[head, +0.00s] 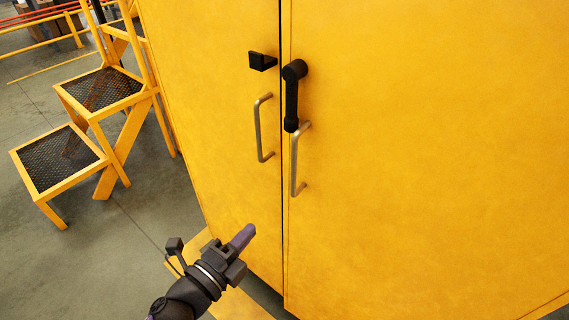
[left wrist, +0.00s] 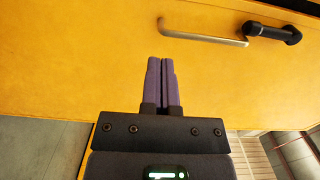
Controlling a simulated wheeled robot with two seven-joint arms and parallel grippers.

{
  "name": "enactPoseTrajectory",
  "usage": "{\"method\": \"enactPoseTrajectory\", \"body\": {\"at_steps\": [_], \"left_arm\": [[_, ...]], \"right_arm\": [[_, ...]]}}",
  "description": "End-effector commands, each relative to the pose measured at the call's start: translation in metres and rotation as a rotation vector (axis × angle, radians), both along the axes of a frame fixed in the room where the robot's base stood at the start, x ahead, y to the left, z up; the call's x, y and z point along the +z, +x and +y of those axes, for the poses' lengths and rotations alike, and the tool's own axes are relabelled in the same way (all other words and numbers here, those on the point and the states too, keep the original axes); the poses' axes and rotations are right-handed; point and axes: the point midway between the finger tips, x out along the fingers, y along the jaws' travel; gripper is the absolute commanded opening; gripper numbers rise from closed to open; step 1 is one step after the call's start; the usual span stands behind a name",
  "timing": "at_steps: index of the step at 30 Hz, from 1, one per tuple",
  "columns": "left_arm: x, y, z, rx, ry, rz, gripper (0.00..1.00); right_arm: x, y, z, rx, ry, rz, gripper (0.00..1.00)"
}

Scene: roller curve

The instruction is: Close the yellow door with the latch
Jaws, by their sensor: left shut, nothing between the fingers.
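Two yellow doors fill most of the head view, the left door (head: 220,110) and the right door (head: 430,150), with a narrow dark seam between them. A black latch lever (head: 291,95) hangs down on the right door, beside the seam. A black catch (head: 262,61) sits on the left door. A metal handle (head: 259,128) is on the left door and another metal handle (head: 296,160) is on the right door. My left gripper (head: 250,230) is shut and empty, low in front of the left door. In the left wrist view, its fingers (left wrist: 162,62) point toward a metal handle (left wrist: 205,35) and the black lever (left wrist: 270,32).
Yellow steps (head: 105,88) with black mesh treads stand left of the doors. The grey floor (head: 90,255) is bare at the lower left. Yellow railings (head: 40,45) show at the far upper left. My right gripper is out of view.

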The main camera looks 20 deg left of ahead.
Motion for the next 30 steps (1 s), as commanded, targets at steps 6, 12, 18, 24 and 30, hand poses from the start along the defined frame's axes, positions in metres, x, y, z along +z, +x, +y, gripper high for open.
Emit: {"method": "enactPoseTrajectory", "body": {"at_steps": [6, 12, 18, 24, 30], "left_arm": [[-0.001, 0.035, -0.010, -0.002, 0.000, -0.005, 0.00], [-0.002, 0.078, -0.022, -0.002, -0.001, -0.004, 0.00], [-0.003, 0.114, -0.033, -0.003, -0.002, -0.003, 0.00], [-0.003, 0.131, -0.038, -0.003, -0.003, -0.001, 0.00], [-0.003, 0.133, -0.038, -0.003, -0.003, 0.000, 0.00]], "right_arm": [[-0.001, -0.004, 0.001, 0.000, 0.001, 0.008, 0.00], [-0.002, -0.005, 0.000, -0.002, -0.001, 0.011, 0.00], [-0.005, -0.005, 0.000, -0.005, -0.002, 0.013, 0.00], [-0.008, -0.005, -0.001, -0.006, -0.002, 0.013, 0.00], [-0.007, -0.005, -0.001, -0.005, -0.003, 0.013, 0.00]]}}
